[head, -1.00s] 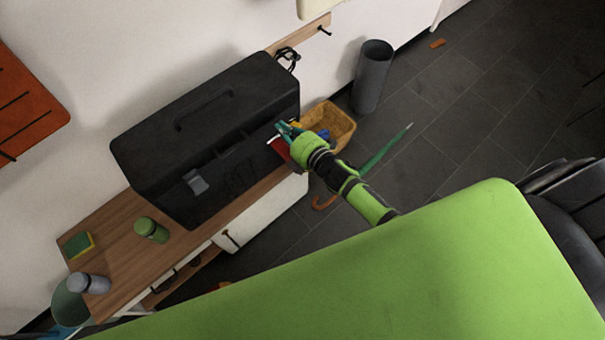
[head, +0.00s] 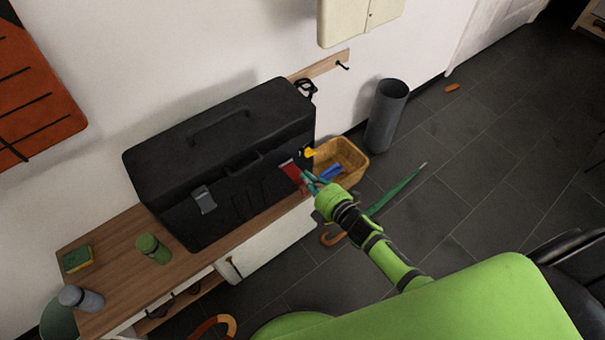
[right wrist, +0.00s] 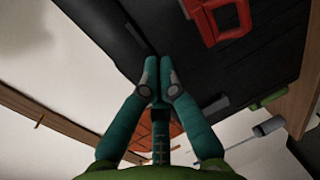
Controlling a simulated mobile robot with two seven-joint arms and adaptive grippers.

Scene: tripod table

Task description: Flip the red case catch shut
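The black case (head: 225,150) stands closed on a wooden-topped bench. Its red catch (head: 291,172) is on the front, near the right end; it also shows at the top of the right wrist view (right wrist: 222,20) as a red, frame-like piece. I cannot tell for sure how far it stands out from the case. A grey catch (head: 204,200) is further left on the same front. My right gripper (head: 309,180) is just right of and below the red catch; in the right wrist view its teal fingertips (right wrist: 158,77) are together, with nothing between them, apart from the catch. My left gripper is out of view.
A green canister (head: 153,248), a grey bottle (head: 81,299) and a sponge (head: 77,259) are on the bench top (head: 115,235). A basket (head: 351,162) with a blue item, a grey bin (head: 386,115) and a green umbrella (head: 397,193) are to the right. A wall cabinet (head: 358,18) hangs above.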

